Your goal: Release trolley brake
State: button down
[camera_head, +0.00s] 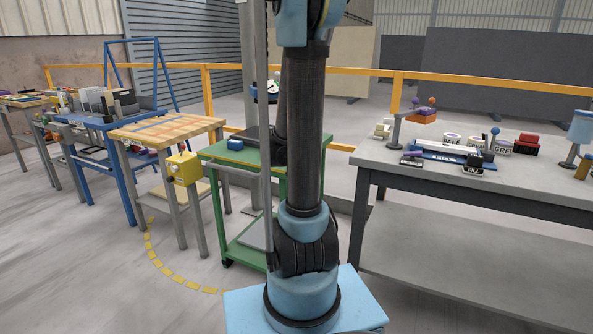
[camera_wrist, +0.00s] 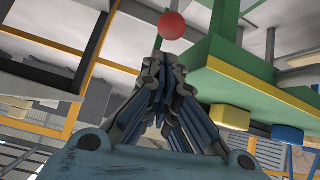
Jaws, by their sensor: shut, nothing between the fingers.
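The green trolley (camera_head: 230,152) stands behind my arm in the head view, with a lower shelf and a dark caster in sight. My arm hides part of it. In the wrist view a green structure (camera_wrist: 240,62), which looks like the trolley, fills the right side at a steep tilt. A red ball (camera_wrist: 171,25) shows just past the fingertips; I cannot tell whether it touches them or what it is fixed to. My gripper (camera_wrist: 164,62) is shut and empty, with its fingertips close together below the ball in the picture. I cannot clearly identify the brake.
A blue block (camera_head: 235,144) lies on the trolley top. A wood-topped table (camera_head: 165,131) with a yellow box (camera_head: 183,167) is at left. A grey workbench (camera_head: 450,192) with several small items stands at right. A yellow railing (camera_head: 340,147) runs behind. Floor is clear at front left.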

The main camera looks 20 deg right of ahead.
jog(key=shift+r, duration=0.15)
jog(key=w+r+v, duration=0.1)
jog(key=v, duration=0.8)
jog(key=shift+w+r, duration=0.2)
jog(key=shift+r, duration=0.05)
dwell(0.7)
jog(key=shift+d, duration=0.1)
jog(key=shift+s, duration=0.1)
jog(key=s+a+f+n+g+y, duration=0.1)
jog(key=s+a+f+n+y, duration=0.1)
jog(key=s, duration=0.6)
jog(key=s+a+f+n+g+y, duration=0.2)
jog(key=s+a+f, duration=0.2)
jog(key=s, duration=0.5)
jog(key=s+a+f+n+g+y, duration=0.2)
jog(key=s+a+f, duration=0.2)
jog(key=s, duration=0.5)
jog(key=shift+n, duration=0.3)
jog(key=shift+f, duration=0.1)
